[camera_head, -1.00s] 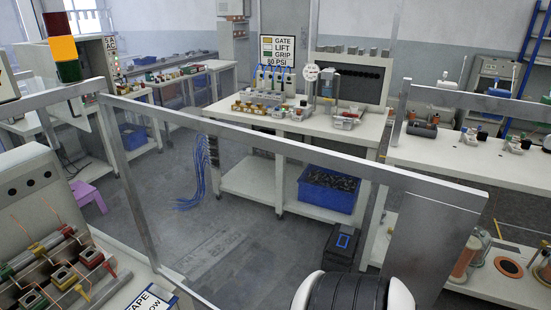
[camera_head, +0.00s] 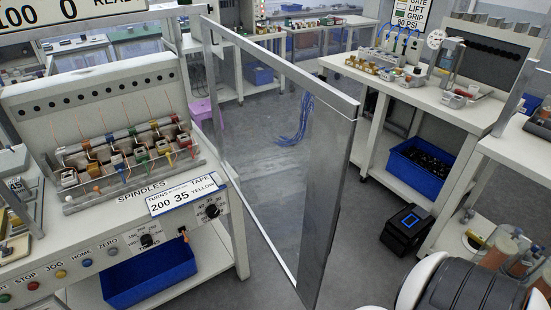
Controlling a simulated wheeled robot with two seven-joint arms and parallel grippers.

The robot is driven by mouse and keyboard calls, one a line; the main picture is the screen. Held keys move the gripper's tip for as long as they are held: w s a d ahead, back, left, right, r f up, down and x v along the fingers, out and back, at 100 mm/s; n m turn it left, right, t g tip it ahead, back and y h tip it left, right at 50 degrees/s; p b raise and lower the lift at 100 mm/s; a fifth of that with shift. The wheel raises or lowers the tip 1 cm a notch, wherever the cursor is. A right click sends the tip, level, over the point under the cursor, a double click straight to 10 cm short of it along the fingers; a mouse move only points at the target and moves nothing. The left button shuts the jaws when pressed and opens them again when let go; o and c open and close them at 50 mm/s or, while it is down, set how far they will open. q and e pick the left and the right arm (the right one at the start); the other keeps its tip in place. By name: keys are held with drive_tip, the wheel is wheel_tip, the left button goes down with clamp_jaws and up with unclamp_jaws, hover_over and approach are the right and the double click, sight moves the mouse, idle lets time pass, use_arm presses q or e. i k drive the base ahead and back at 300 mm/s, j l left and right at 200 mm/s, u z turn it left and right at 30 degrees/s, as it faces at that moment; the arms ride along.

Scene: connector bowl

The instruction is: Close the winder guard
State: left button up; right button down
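The winder guard (camera_head: 285,68) is a clear panel in a grey metal frame with a wide metal strip at its far right side. It stands upright in the middle of the head view. It sticks out from the right end of the winder (camera_head: 125,202), at an angle to the winder's front, so it stands open. The spindles (camera_head: 128,158) with coloured coils and copper wires are uncovered. Neither of my grippers is in view.
A blue bin (camera_head: 150,278) sits under the winder. A bench (camera_head: 400,82) with a blue crate (camera_head: 420,165) below stands to the right. A black box (camera_head: 404,228) with a blue square is on the floor. Grey floor is clear around the guard.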

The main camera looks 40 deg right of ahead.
sight(336, 115)
drive_tip(key=k+l, duration=0.1)
drive_tip(key=l, duration=0.3)
drive_tip(key=k+l+u, duration=0.1)
drive_tip(key=l, duration=0.3)
drive_tip(key=k+l, duration=0.15)
drive_tip(key=l, duration=0.3)
drive_tip(key=i+l, duration=0.2)
drive_tip(key=l, duration=0.15)
drive_tip(key=i+l+u, duration=0.1)
drive_tip(key=l, duration=0.25)
drive_tip(key=i+l, duration=0.25)
drive_tip(key=l+u, duration=0.05)
drive_tip(key=l, duration=0.05)
